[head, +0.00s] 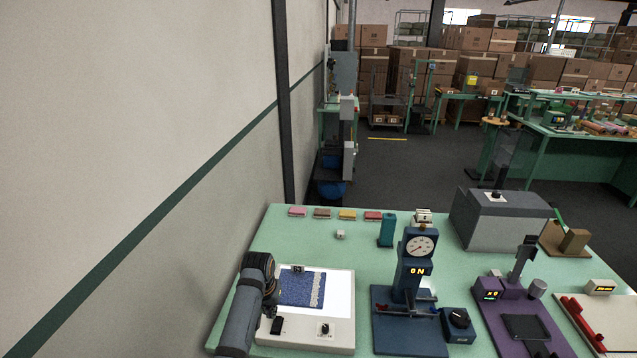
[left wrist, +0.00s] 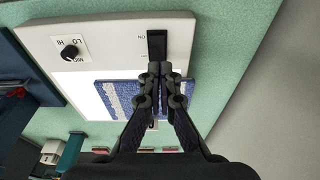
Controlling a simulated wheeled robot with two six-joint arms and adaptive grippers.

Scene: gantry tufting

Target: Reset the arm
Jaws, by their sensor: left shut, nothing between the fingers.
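My left arm reaches in from the bottom left of the head view, with the left gripper (head: 270,300) low over the left part of a white light box (head: 340,330). In the left wrist view the left gripper (left wrist: 157,70) has its fingertips together and empty. They show just beside a black rocker switch (left wrist: 157,44) on the box; I cannot tell if they touch it. A blue swatch with a pale strip (head: 302,288) lies on the lit panel, partly hidden by the fingers in the wrist view. My right gripper is not in view.
A black knob (head: 324,329) sits on the box front. Small coloured blocks line the back edge. A wall (head: 150,170) runs close on the left.

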